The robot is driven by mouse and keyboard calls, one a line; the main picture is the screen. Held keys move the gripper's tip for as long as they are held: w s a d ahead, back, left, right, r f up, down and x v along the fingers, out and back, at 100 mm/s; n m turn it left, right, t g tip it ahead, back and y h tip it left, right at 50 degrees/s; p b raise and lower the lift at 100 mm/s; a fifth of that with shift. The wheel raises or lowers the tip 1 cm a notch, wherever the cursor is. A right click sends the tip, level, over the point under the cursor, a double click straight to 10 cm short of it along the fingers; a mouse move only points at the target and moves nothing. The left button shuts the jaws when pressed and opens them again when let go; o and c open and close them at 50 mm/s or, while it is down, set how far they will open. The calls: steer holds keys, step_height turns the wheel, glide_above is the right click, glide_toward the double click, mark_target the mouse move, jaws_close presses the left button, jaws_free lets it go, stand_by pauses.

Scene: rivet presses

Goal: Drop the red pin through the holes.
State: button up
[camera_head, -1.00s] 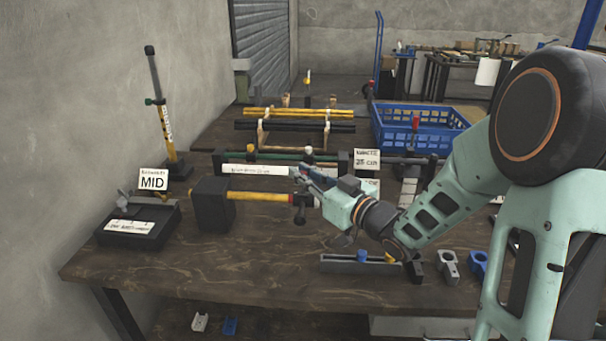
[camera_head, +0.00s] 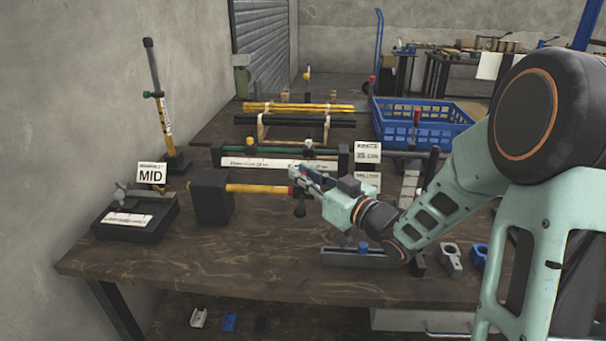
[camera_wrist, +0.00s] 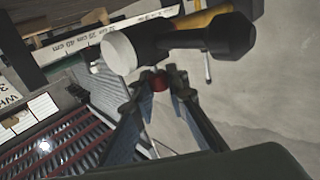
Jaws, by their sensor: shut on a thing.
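My gripper (camera_head: 306,180) is at the right end of a horizontal yellow tube (camera_head: 257,189), which sticks out of a black block (camera_head: 211,196). In the wrist view my gripper (camera_wrist: 157,92) is shut on the small red pin (camera_wrist: 159,81), of which only a rounded red part shows between the fingertips. A dark end fitting (camera_head: 300,208) with a pale round face (camera_wrist: 120,53) is at the tube's end, just beyond the fingertips. The holes are not visible, and I cannot tell whether the pin touches the fitting.
A black fixture (camera_head: 135,216) and a MID sign (camera_head: 151,176) stand at left. A white-labelled ruler bar (camera_head: 270,164) and racked rods (camera_head: 300,122) lie behind. A blue crate (camera_head: 424,134) is at back right. A grey rail (camera_head: 350,258) lies in front; the front-left table is clear.

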steer(key=shift+f, duration=0.45)
steer(key=o, duration=0.8)
steer(key=shift+r, duration=0.1)
step_height(320, 180, up, 10)
